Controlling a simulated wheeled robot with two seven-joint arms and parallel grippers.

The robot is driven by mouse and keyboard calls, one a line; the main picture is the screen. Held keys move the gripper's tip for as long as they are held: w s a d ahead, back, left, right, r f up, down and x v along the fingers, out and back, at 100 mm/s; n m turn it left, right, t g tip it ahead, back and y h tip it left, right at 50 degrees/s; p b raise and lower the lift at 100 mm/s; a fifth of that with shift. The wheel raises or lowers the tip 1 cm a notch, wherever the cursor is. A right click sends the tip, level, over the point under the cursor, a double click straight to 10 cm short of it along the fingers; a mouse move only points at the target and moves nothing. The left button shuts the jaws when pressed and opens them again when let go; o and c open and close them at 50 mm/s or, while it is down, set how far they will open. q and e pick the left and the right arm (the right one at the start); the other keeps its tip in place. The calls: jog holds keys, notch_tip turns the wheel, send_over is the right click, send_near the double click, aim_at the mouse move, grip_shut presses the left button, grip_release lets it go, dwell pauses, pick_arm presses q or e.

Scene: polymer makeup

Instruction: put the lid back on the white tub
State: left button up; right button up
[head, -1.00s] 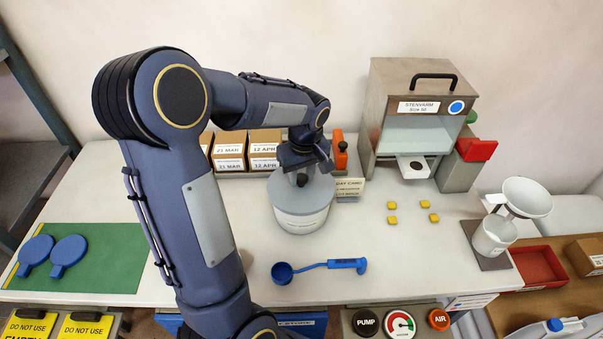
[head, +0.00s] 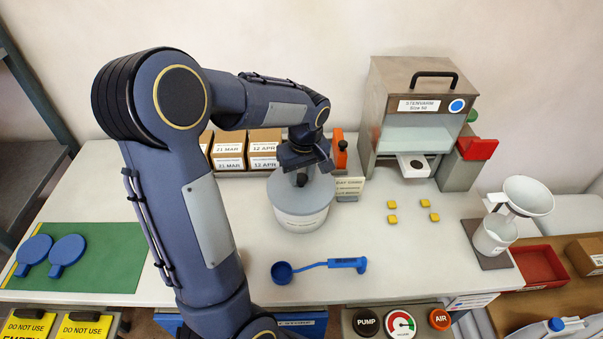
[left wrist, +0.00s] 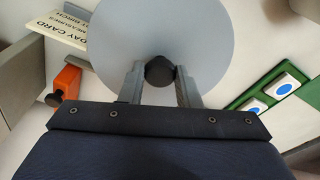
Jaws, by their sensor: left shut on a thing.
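The grey round lid (head: 318,190) lies level over the mouth of the white tub (head: 303,221), in the middle of the table near the back. I cannot tell for sure from here whether its rim is fully seated. My left gripper (head: 302,172) comes down from above and is shut on the lid's black knob. In the left wrist view the knob (left wrist: 160,70) sits between the two fingers, with the lid (left wrist: 150,30) spread out beneath it and hiding the tub. My right gripper is not in view.
A blue scoop (head: 283,272) lies in front of the tub. Boxes (head: 229,155) and an orange item (head: 339,150) stand close behind it. Yellow pieces (head: 392,219) and a steel cabinet (head: 420,105) are to the right. A green mat (head: 105,262) with blue paddles lies left.

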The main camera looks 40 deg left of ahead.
pick_arm(q)
jog(key=o, duration=1.5)
jog(key=shift+o, duration=0.2)
jog(key=shift+r, duration=0.15)
jog(key=shift+r+p, duration=2.7)
jog(key=shift+r, duration=0.7)
grip_shut()
